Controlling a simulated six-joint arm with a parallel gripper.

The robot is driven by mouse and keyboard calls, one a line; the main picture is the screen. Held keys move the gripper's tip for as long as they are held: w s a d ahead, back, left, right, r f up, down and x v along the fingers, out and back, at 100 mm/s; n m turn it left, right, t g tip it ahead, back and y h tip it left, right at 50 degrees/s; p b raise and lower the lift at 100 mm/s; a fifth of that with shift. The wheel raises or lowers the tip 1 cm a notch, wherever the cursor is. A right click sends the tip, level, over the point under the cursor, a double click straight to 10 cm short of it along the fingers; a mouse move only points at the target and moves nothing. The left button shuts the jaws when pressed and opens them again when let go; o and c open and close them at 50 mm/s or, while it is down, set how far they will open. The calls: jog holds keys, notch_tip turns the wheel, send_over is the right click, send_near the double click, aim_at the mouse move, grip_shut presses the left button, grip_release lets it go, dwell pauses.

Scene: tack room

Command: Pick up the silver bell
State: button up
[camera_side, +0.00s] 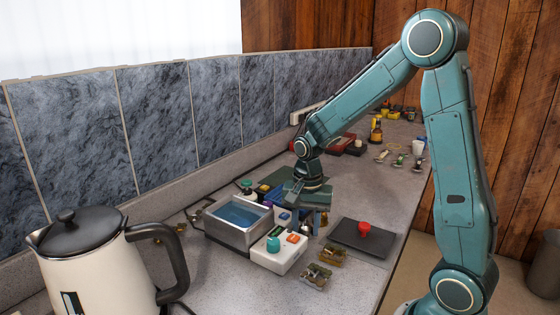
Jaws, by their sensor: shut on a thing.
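My gripper (306,205) points down among small items, just right of a metal basin and behind a white box. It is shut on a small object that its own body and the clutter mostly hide. I cannot tell whether that object is the silver bell, or whether it is off the counter. I cannot pick out the silver bell for certain anywhere in this view.
The metal basin (240,236) with blue inside and the white box (279,253) stand close by. A dark tray (350,242) with a red knob-like item (364,229) lies to the right. A kettle (95,265) fills the left foreground. Counter space (375,190) behind the tray is clear.

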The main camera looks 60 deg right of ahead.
aim_at(306, 220)
notch_tip(306, 220, up, 20)
dwell(0.9)
